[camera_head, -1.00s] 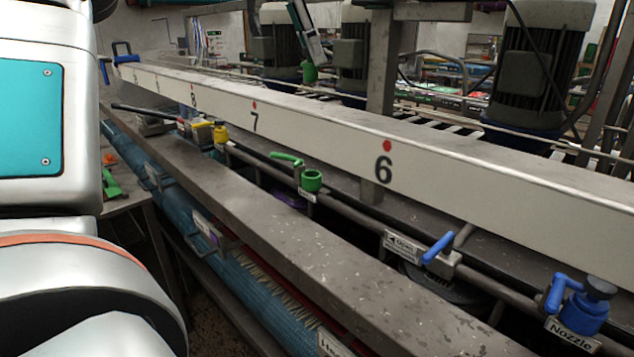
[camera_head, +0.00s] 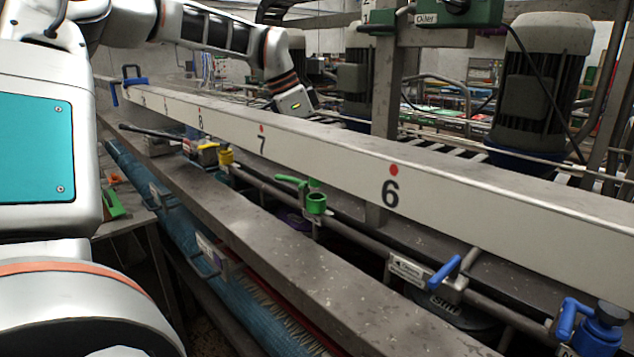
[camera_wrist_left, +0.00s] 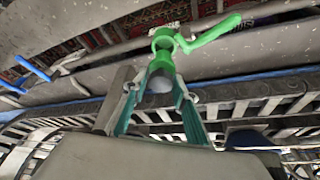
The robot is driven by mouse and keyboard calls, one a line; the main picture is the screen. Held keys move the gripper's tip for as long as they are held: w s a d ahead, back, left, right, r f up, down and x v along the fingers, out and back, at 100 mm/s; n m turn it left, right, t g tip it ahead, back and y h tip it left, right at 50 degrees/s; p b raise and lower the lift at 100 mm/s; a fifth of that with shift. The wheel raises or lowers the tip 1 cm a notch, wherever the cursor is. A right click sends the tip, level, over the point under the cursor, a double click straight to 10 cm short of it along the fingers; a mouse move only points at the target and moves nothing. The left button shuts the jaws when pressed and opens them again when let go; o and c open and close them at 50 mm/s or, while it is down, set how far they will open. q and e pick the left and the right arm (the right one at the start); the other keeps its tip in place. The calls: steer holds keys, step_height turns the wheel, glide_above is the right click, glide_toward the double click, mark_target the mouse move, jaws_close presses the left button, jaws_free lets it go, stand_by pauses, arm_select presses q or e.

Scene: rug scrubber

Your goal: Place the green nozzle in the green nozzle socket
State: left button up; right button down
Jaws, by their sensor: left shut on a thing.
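The green nozzle (camera_wrist_left: 161,66) is between the teal fingertips of my left gripper (camera_wrist_left: 159,84) in the left wrist view. The gripper is shut on it. The green nozzle socket (camera_head: 316,204), a round cup with a green handle, sits on the pipe below the white beam. It also shows in the left wrist view (camera_wrist_left: 165,37), right by the nozzle, overlapping it; I cannot tell whether they touch. In the head view my left wrist reaches down behind the beam, which hides the fingers. A small green piece shows just above the socket, possibly the nozzle. My right gripper is not in view.
The long white numbered beam (camera_head: 330,160) runs between my left wrist and the socket. A yellow socket (camera_head: 226,157) and blue handles (camera_head: 444,272) sit along the pipe. A green Oiler box (camera_head: 455,12) and large motors (camera_head: 538,95) stand behind.

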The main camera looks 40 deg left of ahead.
mark_target(317, 182)
arm_select(q)
step_height(317, 182, down, 5)
steer(key=shift+r, duration=0.2)
steer(key=shift+w+f, duration=0.1)
steer(key=shift+f, duration=0.25)
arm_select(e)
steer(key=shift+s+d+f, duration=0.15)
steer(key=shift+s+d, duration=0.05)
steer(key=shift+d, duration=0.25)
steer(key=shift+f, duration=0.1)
arm_select(q)
steer(key=o, duration=1.2)
steer(key=shift+f, duration=0.1)
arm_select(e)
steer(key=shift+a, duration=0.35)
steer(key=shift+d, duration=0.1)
